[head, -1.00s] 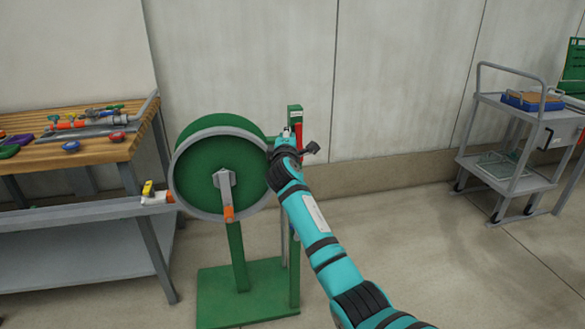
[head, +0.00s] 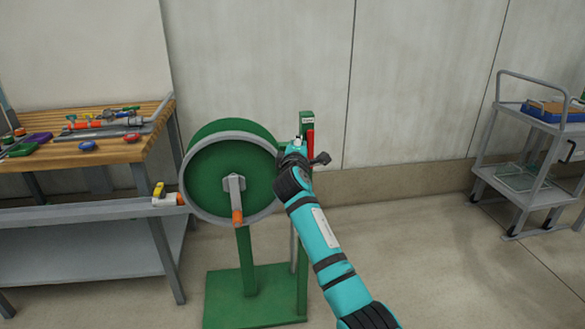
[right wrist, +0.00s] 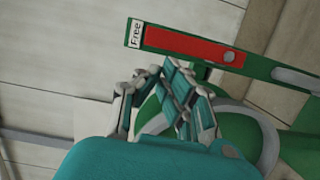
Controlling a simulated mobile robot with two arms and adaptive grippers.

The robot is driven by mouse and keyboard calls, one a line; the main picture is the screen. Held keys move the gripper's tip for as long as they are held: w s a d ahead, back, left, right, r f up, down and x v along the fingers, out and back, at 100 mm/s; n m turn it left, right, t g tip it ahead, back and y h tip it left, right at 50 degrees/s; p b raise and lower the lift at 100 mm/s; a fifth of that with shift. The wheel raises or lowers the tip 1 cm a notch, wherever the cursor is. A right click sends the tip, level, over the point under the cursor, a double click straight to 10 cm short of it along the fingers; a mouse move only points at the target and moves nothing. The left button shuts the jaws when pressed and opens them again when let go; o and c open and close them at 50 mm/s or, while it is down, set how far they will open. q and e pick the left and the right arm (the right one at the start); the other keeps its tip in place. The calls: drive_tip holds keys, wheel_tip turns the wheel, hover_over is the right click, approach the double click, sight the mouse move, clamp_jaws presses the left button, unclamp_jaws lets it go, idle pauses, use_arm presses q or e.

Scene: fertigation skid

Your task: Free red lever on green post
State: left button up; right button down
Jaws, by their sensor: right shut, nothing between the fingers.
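The green post (head: 306,117) stands behind the drum in the head view. The red lever (head: 310,142) shows upright on it, partly hidden by my right gripper (head: 298,146). In the right wrist view the red lever (right wrist: 185,46) lies along the post (right wrist: 262,68), its free end beside a white label reading "Free" (right wrist: 136,34). A grey round pivot sits near its other end. My right gripper (right wrist: 160,72) is shut and empty, with its fingertips near the lever and apparently apart from it. My left gripper is not in view.
A green drum (head: 210,180) with a grey rim and an orange-tipped crank stands just left of the gripper. A wooden-topped bench (head: 75,155) with tools is at the left. A grey cart (head: 545,130) stands at the right. Floor between post and cart is clear.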

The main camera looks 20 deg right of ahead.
drive_tip(key=v, duration=1)
drive_tip(key=shift+s+a+f, duration=0.1)
drive_tip(key=shift+a, duration=0.05)
